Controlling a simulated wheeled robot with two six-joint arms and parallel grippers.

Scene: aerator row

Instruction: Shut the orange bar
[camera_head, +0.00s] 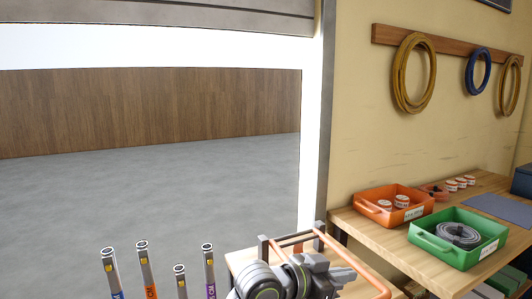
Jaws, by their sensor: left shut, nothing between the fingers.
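The orange bar (352,261) is a bent, frame-like bar at a small wooden stand at the bottom centre. One length runs between two dark posts and another slopes down to the lower right. My left gripper (340,275) is grey, shut and empty, just inside the sloping length of the bar. I cannot tell whether it touches the bar. My left arm's round joints hide part of the stand and of the bar's near side. My right gripper is not in view.
Several upright metal tubes (147,270) with coloured bands stand at the bottom left. A wooden bench (376,232) at the right holds an orange tray (372,207) and a green tray (430,241). Hoses (402,75) hang on the wall. Open grey floor lies beyond the doorway.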

